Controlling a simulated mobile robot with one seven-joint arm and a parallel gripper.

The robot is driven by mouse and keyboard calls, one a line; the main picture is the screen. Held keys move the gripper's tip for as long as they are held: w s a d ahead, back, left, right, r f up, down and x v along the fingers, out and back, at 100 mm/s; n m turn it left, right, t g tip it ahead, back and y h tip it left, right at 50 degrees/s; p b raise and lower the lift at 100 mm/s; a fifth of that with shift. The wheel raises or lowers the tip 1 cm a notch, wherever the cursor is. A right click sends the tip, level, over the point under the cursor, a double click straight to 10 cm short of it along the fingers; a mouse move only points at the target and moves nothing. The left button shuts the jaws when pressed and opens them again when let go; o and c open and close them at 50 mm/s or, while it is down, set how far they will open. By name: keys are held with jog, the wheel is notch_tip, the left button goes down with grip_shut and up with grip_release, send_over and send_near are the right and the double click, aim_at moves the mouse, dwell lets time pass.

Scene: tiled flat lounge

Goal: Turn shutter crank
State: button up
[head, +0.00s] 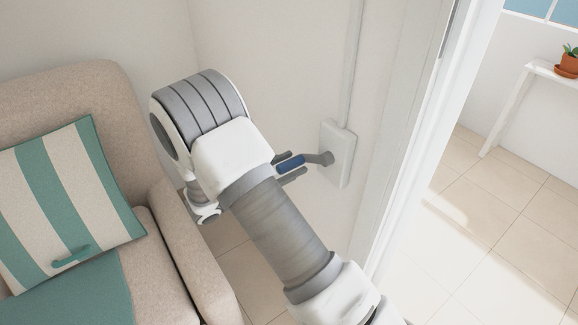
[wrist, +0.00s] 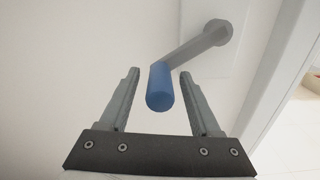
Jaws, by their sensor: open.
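The shutter crank has a blue grip (head: 290,164) and a grey arm (head: 318,158) joined to a pale plate (head: 344,150) on the wall. In the wrist view the blue grip (wrist: 159,88) points toward the camera, and the grey crank arm (wrist: 195,46) runs up and right to its hub. My gripper (head: 287,164) is open around the blue grip. In the wrist view my gripper (wrist: 158,74) has one finger on each side of the grip, with a visible gap at both sides. My arm partly hides the gripper's body in the head view.
A beige armchair (head: 178,235) with a striped cushion (head: 105,180) stands left of my arm. A white door frame (head: 420,130) is right of the crank. Beyond it are open tiled floor (head: 480,225) and a white table (head: 510,105) with a potted plant (head: 568,65).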

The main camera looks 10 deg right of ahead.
grip_shut()
dwell(0.3)
dwell(1.1)
